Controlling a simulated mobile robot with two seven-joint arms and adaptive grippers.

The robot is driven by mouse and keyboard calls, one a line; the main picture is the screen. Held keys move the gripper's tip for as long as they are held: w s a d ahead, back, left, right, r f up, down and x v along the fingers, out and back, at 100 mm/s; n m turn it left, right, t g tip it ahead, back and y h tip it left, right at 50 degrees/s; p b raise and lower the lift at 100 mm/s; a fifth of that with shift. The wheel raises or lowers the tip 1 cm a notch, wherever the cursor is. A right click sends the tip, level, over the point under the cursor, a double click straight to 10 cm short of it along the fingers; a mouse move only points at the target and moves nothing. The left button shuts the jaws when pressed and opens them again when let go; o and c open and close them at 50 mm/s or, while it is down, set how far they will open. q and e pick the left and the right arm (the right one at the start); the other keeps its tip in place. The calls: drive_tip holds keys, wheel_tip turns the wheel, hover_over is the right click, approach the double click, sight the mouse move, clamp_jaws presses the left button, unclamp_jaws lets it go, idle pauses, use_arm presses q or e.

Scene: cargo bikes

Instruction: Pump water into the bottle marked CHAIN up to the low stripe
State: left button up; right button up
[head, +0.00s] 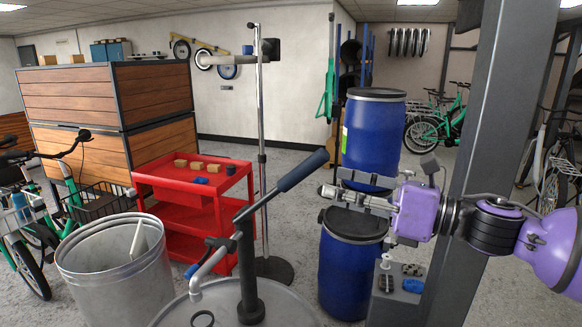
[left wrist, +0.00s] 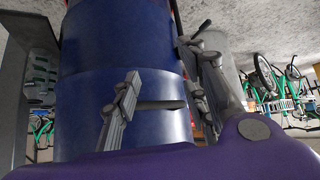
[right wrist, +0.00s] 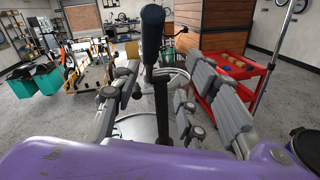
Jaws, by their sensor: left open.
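The hand pump has a dark upright body (head: 248,285), a grey spout (head: 208,265) and a long lever with a dark blue grip (head: 303,170). It stands on a grey round drum top (head: 290,308). No bottle marked CHAIN can be made out. My right gripper (head: 328,191) is open and empty, just right of and below the lever's grip end. In the right wrist view the grip (right wrist: 152,35) shows between the spread fingers (right wrist: 160,95), beyond them. My left gripper (left wrist: 165,95) is open in its wrist view, with a blue barrel (left wrist: 90,50) behind its fingers; the head view does not show it.
Blue barrels (head: 371,125) stand behind my right gripper, beside a grey post (head: 490,130). A red cart (head: 190,222) with small boxes and a metal bin (head: 115,270) stand left of the pump. A thin stand (head: 261,150) rises behind it. A white pump bottle (head: 386,264) is at lower right.

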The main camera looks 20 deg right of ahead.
sight(300, 173)
drive_tip(key=shift+n+g, duration=0.3)
drive_tip(key=shift+n, duration=0.6)
drive_tip(key=w+a+b, duration=0.1)
drive_tip(key=w+a+r+b, duration=0.1)
drive_tip(key=a, duration=0.1)
drive_tip(key=w+a+b, duration=0.1)
drive_tip(key=a, duration=0.1)
drive_tip(key=shift+w+a+r, duration=0.1)
drive_tip(key=shift+w+r, duration=0.2)
drive_tip(key=shift+r, duration=0.1)
drive_tip(key=shift+b+x, duration=0.45)
drive_tip(key=shift+x, duration=0.45)
use_arm(q)
drive_tip(key=s+f, duration=0.1)
drive_tip(key=f, duration=0.1)
drive_tip(key=s+a+f, duration=0.1)
drive_tip(key=f, duration=0.1)
drive_tip(key=shift+s+a, duration=0.1)
drive_tip(key=shift+s, duration=0.2)
use_arm(e)
drive_tip(key=shift+w+a+r, duration=0.15)
use_arm(q)
drive_tip(key=shift+w+r+y, duration=0.15)
drive_tip(key=shift+w+y, duration=0.1)
drive_tip(key=shift+y, duration=0.05)
use_arm(e)
drive_tip(key=shift+c, duration=0.5)
